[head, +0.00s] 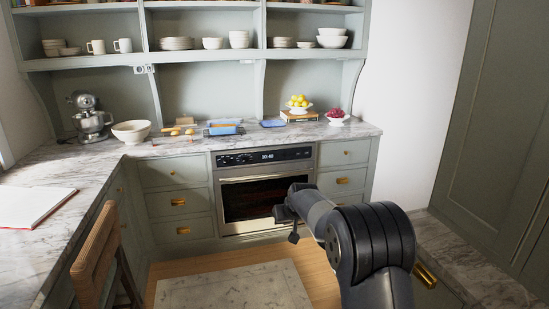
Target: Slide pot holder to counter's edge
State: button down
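A flat blue piece that looks like the pot holder (272,123) lies on the marble counter (185,150) at the back, behind the oven. It lies right of a blue dish and left of the fruit stand, set back from the counter's front edge. My gripper (285,217) is in front of the oven door, below counter height and well apart from the pot holder. It is small and dark, and its finger opening does not show clearly.
A blue baking dish (224,127), a white bowl (131,132) and a stand mixer (91,118) stand left on the counter. A fruit bowl on books (299,116) and a bowl of red fruit (336,118) stand right. Shelves hang above. The counter strip before the pot holder looks clear.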

aim_at(269, 124)
jog(key=i, duration=1.65)
jog(key=i+l, duration=0.1)
jog(key=i, duration=1.55)
jog(key=i+u, duration=0.1)
jog(key=i, duration=1.55)
